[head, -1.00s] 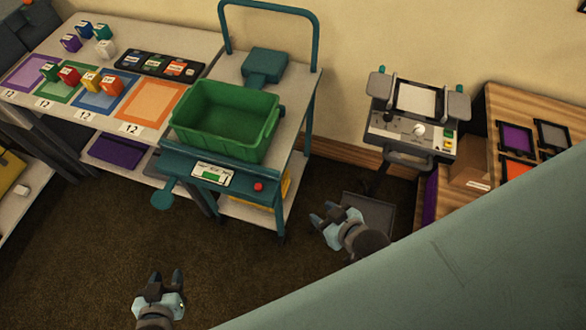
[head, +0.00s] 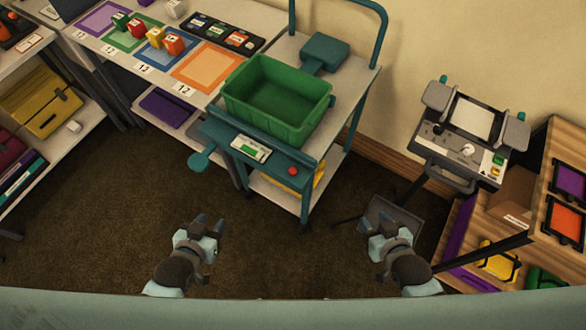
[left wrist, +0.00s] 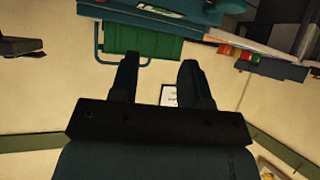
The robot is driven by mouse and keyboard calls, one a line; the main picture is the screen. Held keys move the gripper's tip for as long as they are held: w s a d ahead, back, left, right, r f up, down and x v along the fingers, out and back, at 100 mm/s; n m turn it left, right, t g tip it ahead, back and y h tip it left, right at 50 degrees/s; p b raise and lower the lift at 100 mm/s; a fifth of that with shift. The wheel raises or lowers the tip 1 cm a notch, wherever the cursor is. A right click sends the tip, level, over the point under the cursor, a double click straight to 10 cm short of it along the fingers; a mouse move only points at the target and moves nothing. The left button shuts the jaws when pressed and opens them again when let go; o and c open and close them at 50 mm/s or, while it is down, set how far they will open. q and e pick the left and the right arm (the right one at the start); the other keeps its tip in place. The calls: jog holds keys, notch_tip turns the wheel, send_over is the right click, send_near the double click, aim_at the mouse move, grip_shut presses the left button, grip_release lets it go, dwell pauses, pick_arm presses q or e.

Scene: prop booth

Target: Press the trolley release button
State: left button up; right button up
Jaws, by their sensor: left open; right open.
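The teal trolley (head: 240,170) stands at centre in the head view, its front panel facing me. A small red button (head: 292,170) sits at the right of that panel, beside a label with a green strip (head: 250,147). My left gripper (head: 210,224) is open and empty, in front of and below the panel, apart from it. My right gripper (head: 378,216) is open and empty, to the right of the trolley, also apart. The left wrist view shows the left gripper's spread fingers (left wrist: 158,62) with part of the trolley beyond; I cannot make out the button there.
A green bin (head: 277,100) rests on the trolley top. A table with coloured mats (head: 207,70) stands to the left. A grey device on a stand (head: 465,140) and a wooden shelf (head: 567,145) are at right. Brown carpet (head: 130,220) is clear in front.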

pick_arm(q)
jog(key=shift+w+r, duration=0.1)
jog(key=shift+w, duration=0.1)
jog(key=c, duration=0.3)
grip_shut()
jog(key=shift+s, duration=0.1)
dwell(1.1)
